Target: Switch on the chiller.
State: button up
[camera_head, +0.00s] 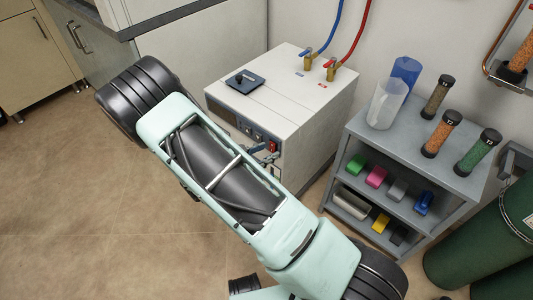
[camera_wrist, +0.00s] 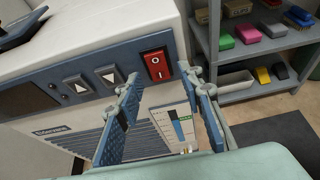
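The chiller (camera_head: 290,85) is a white box with a blue-grey front panel, standing against the wall. In the wrist view, its red rocker switch (camera_wrist: 156,66), marked O and I, sits at the right end of the panel. I cannot tell which side of the rocker is pressed. The panel's display (camera_wrist: 27,98) looks dark. My gripper (camera_wrist: 162,84) is open and empty, with its two fingers apart just in front of the panel and the switch showing between and beyond their tips. In the head view my arm hides much of the chiller's front.
Two grey arrow buttons (camera_wrist: 92,81) lie left of the switch, and a level gauge (camera_wrist: 177,125) is below it. Blue and red hoses (camera_head: 357,33) rise from valves on top. Floor is clear at left.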

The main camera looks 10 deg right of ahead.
jog(key=shift+w+d+f, duration=0.15)
jog(key=shift+w+d, duration=0.1)
jog(key=shift+d, duration=0.05)
jog(key=shift+c, duration=0.5)
grip_shut()
jog(key=f+h+b, duration=0.1)
jog(key=b, duration=0.1)
jog(key=shift+t+b, duration=0.3)
jog(key=shift+b, duration=0.05)
jog(key=shift+f+t+h+b, duration=0.1)
jog(key=shift+t+h+b, duration=0.35)
jog(key=shift+b, duration=0.2)
jog(key=shift+r, duration=0.2)
jog(key=shift+o, duration=0.5)
grip_release()
